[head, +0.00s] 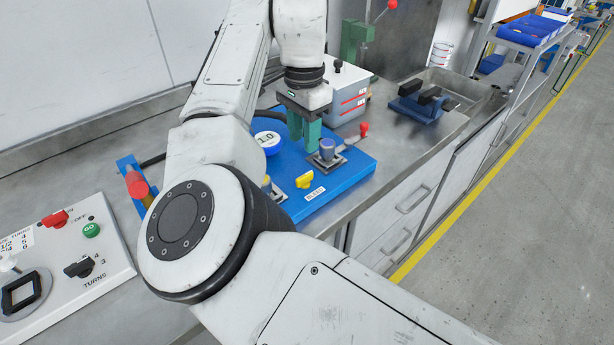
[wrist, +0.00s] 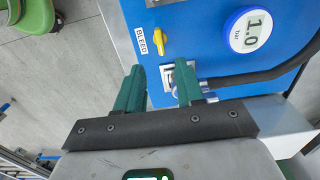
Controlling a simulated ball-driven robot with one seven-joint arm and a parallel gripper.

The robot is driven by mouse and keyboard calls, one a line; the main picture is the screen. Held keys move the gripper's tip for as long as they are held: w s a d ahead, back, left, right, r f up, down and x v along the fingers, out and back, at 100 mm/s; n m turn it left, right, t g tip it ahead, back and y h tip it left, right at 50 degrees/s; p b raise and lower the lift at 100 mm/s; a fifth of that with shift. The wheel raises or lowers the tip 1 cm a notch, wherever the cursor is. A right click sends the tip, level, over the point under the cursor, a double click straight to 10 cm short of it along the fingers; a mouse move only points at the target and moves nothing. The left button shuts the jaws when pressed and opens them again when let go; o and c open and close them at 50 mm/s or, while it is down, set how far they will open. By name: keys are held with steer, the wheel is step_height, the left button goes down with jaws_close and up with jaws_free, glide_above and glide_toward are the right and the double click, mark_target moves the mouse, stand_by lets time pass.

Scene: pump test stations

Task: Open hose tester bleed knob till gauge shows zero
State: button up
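The blue hose tester (head: 349,175) lies on the steel bench. Its yellow bleed knob (head: 305,180) is near the front edge, by a white BLEED label (head: 315,193). The round gauge (head: 267,138) reads 1.0; the same reading shows in the wrist view (wrist: 250,30). My gripper (head: 305,146) is above the tester, behind the knob, with its green fingers pointing down. In the wrist view my gripper (wrist: 158,72) is open with a gap between the fingers and nothing held. The yellow knob (wrist: 160,41) is beyond the fingertips, not touched. My arm hides part of the tester's left side.
A dark hose (wrist: 265,75) crosses the board. A grey box (head: 348,92) is behind, a blue vise (head: 418,102) to the right. A control panel (head: 70,270) is at left.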

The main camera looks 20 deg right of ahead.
mark_target(305, 175)
step_height(305, 175, down, 10)
steer(key=shift+f, duration=0.15)
stand_by(0.3)
steer(key=shift+c, duration=0.4)
jaws_close()
